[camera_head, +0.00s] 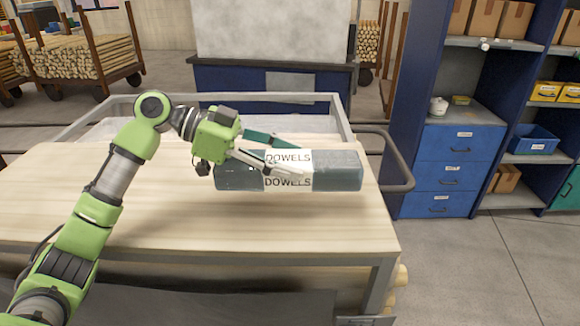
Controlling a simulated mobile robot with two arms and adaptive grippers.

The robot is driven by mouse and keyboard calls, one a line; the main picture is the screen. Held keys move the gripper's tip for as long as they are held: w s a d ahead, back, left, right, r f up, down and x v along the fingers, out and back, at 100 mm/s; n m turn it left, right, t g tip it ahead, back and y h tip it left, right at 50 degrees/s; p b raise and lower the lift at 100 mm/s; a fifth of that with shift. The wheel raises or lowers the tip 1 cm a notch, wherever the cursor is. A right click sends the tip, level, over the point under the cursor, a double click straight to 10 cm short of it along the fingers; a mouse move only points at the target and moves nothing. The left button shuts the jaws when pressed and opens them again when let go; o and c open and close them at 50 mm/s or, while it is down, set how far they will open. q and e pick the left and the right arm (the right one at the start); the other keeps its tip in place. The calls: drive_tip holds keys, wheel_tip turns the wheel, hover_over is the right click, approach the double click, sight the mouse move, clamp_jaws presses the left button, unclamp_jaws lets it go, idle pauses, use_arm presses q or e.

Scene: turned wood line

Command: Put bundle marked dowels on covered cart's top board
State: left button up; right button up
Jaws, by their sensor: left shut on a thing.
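The bundle marked DOWELS (338,172) is a long blue-grey wrapped pack with a white label band. My left gripper (298,161) is shut on it near its middle, with the fingers across the label. The bundle lies level, left to right, over the right rear part of the pale wood top board (200,222) of the cart. I cannot tell for sure whether its underside touches the board. The cart has a grey metal frame (372,272) and a curved handle (400,165) at the right. My right gripper is not in view.
The left and front of the board are bare. Dowel ends (400,275) stick out below its right front corner. A blue cabinet with drawers (460,150) and shelves stand at the right. Racks of wood poles (85,60) stand behind left. Clear floor lies at front right.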

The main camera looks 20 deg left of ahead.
use_arm(q)
drive_tip(key=shift+w+f, duration=0.2)
drive_tip(key=shift+w, duration=0.1)
drive_tip(key=shift+w+f, duration=0.15)
drive_tip(key=shift+f, duration=0.05)
drive_tip(key=f+p, duration=0.2)
drive_tip(key=f, duration=0.1)
drive_tip(key=shift+w+d+f+p, duration=0.15)
drive_tip(key=shift+w+f+p, duration=0.15)
drive_tip(key=shift+w, duration=0.1)
drive_tip(key=shift+f, duration=0.2)
drive_tip(key=shift+s, duration=0.1)
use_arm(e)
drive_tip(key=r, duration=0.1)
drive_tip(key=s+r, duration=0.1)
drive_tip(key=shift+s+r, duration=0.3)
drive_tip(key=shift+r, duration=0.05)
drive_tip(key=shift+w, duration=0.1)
use_arm(q)
drive_tip(key=shift+f, duration=0.25)
drive_tip(key=o, duration=1.6)
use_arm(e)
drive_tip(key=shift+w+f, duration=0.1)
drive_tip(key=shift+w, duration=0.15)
